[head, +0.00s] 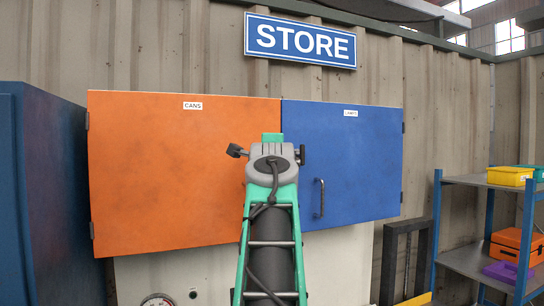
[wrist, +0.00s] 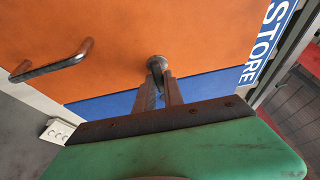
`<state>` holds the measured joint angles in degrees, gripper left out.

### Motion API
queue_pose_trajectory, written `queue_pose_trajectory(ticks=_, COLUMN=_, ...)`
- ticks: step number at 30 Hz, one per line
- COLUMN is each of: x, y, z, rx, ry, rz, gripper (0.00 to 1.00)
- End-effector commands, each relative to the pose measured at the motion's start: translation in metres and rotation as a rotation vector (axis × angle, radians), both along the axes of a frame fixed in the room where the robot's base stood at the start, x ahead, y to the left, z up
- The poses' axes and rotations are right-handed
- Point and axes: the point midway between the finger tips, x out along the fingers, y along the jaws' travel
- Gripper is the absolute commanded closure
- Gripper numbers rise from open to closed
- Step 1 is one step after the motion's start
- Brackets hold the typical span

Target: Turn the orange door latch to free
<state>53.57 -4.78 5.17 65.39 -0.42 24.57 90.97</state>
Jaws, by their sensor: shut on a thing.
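The orange door (head: 170,175), marked CANS, looks closed in the head view, level with the blue door beside it. Its latch (wrist: 157,61) shows in the wrist view as a small round metal piece near the door's edge by the blue door. My gripper (wrist: 160,76) is shut on the latch, with both fingertips at it. The fingers partly cover the latch, and its exact angle is hard to read. In the head view my arm hides the latch and the fingertips. The orange door's bar handle (wrist: 52,62) stands to the left in the wrist view.
The blue door (head: 350,150) has a dark vertical handle (head: 321,198) just right of my arm. A dark blue cabinet (head: 45,190) stands at the left. A shelf rack (head: 470,262) with coloured bins is at the right. A STORE sign (head: 300,41) hangs above.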

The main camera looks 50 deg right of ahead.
Motion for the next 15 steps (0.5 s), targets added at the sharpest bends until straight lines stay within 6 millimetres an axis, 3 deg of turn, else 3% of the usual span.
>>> queue_pose_trajectory(ticks=7, x=0.0003, y=0.0003, z=0.0004, rx=0.0, ry=-0.001, rz=0.001, gripper=1.0)
queue_pose_trajectory(ticks=8, x=0.0003, y=0.0003, z=0.0004, rx=0.0, ry=-0.001, rz=0.001, gripper=0.86)
queue_pose_trajectory(ticks=15, x=-0.0001, y=-0.0001, z=0.0002, rx=-0.001, ry=-0.001, rz=0.0, gripper=0.66)
